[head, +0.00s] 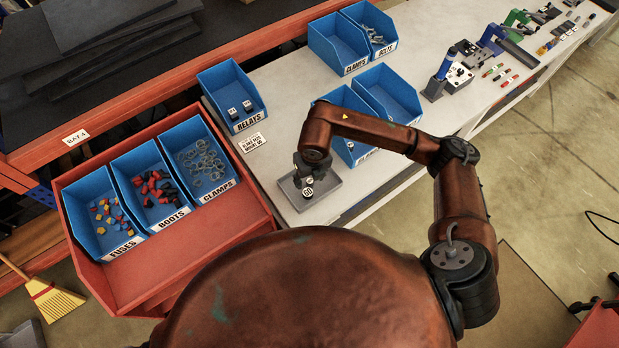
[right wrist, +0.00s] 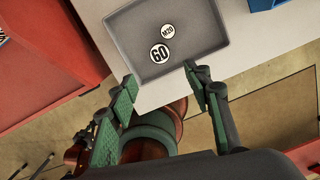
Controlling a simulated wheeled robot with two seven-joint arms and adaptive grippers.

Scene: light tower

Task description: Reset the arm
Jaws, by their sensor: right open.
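My right arm reaches across the bench from the right, bent at the elbow. Its right gripper (head: 308,178) hangs over the grey tray (head: 338,194) at the front edge of the bench. In the right wrist view the green-padded fingers of this gripper (right wrist: 160,80) are apart with nothing between them. The tray (right wrist: 205,32) lies beyond the fingertips there. Inside it are a round piece marked 60 (right wrist: 159,53) and a smaller round one (right wrist: 168,32). In the head view the gripper partly hides the tray's contents. My left gripper is not in view.
A blue relays bin (head: 232,90) stands behind the tray. A red tray (head: 258,212) with blue fuses, boots and clamps bins is at left. More blue bins (head: 338,42) stand farther back. Small fixtures (head: 447,75) and coloured parts line the bench at right.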

